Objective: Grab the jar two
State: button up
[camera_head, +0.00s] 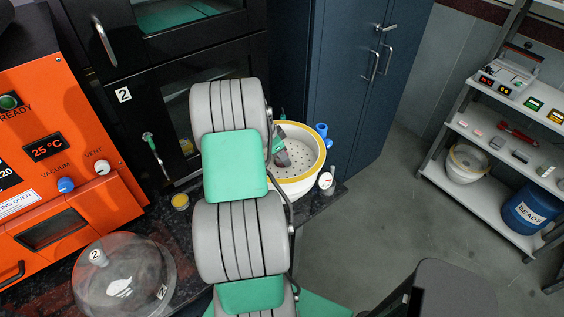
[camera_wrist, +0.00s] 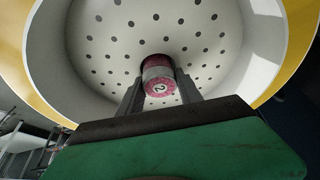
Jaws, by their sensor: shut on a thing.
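The jar two (camera_wrist: 158,72) is a small jar with a dark pink band or cap and a pale label reading 2. In the wrist view it sits between the two dark fingers of my gripper (camera_wrist: 160,90), which are shut on it. Behind it is the white perforated plate of a round bowl (camera_wrist: 48,95) with a yellow rim. In the head view my gripper (camera_head: 282,155) reaches into this bowl (camera_head: 318,165) from the left. The jar is not clear there. I cannot tell whether it touches the plate.
A clear dome lid (camera_head: 125,275) marked 2 lies on the dark bench at the lower left. A small yellow pot (camera_head: 180,201) stands near my arm. An orange oven (camera_head: 70,130) stands left. A white shelf unit (camera_head: 485,180) stands right, across open floor.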

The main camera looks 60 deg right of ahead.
grip_shut()
jog(key=shift+r, duration=0.15)
